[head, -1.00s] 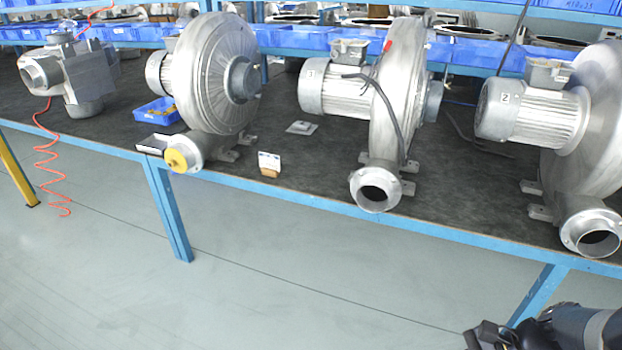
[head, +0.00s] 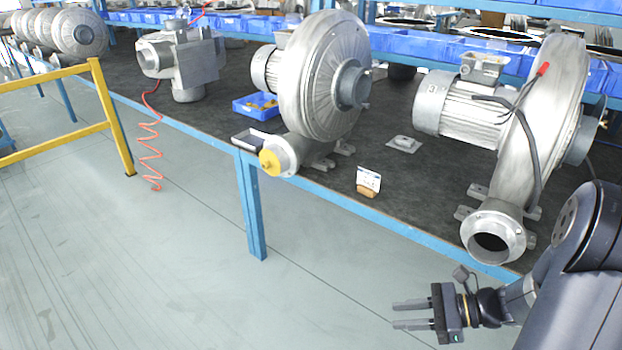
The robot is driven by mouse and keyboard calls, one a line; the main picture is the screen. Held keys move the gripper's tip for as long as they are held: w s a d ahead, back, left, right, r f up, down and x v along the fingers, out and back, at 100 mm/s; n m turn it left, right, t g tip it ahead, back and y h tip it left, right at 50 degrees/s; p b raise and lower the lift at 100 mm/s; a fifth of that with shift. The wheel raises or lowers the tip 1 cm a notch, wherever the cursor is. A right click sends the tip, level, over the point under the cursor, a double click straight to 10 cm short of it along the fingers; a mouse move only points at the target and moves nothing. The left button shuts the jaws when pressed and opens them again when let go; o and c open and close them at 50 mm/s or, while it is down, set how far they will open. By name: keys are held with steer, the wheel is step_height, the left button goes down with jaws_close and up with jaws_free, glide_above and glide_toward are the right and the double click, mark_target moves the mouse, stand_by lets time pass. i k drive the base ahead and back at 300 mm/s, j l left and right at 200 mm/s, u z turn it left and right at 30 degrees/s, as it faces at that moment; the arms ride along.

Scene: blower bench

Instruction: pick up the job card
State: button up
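The job card (head: 368,178) is a small white card with print on it. It stands upright in a brown wooden holder (head: 367,192) near the front edge of the dark bench top, between two blowers. My gripper (head: 394,315) is at the lower right in the head view, in front of the bench and apart from the card. Its two dark fingers point left with a gap between them, and nothing is between them.
A blower with a yellow-capped outlet (head: 325,85) stands left of the card, and another blower (head: 497,235) stands right of it. A blue bin (head: 256,106) and a flat light plate (head: 404,144) lie behind. A yellow rail (head: 112,120) stands left. Floor before the bench is clear.

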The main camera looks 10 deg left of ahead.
mark_target(368, 181)
steer(key=i+j+u, duration=0.15)
steer(key=i, duration=0.2)
steer(key=i+u, duration=0.15)
steer(key=i, duration=0.25)
steer(key=i+j+z, duration=0.15)
steer(key=i+z, duration=0.25)
steer(key=i+j+z, duration=0.65)
steer(key=z, duration=0.2)
